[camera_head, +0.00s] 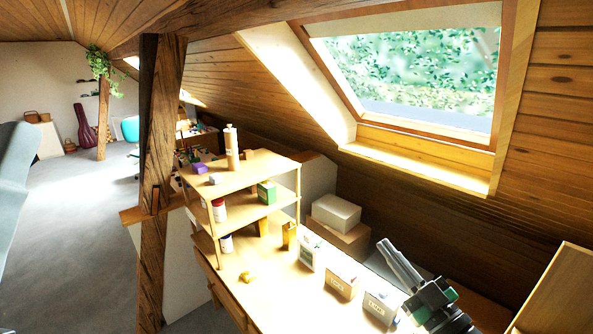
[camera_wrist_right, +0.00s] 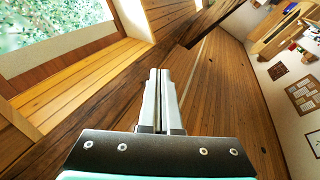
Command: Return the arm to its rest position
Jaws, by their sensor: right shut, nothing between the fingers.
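My right gripper (camera_head: 385,247) reaches in from the lower right in the head view, above the right end of the workbench. Its two long grey fingers point up and to the left and lie close together. In the right wrist view the fingers of the right gripper (camera_wrist_right: 159,75) are shut side by side with nothing between them. Behind them are the sloped wooden ceiling and the window frame. A grey shape at the left edge of the head view may be part of my left arm, but no left gripper shows.
A wooden bench (camera_head: 265,295) bears a small shelf (camera_head: 240,178) with bottles and boxes. Several boxes, including a tan box (camera_head: 342,283), stand near the right gripper. A timber post (camera_head: 160,130) rises left of the bench. A wooden panel (camera_head: 560,295) stands at the lower right.

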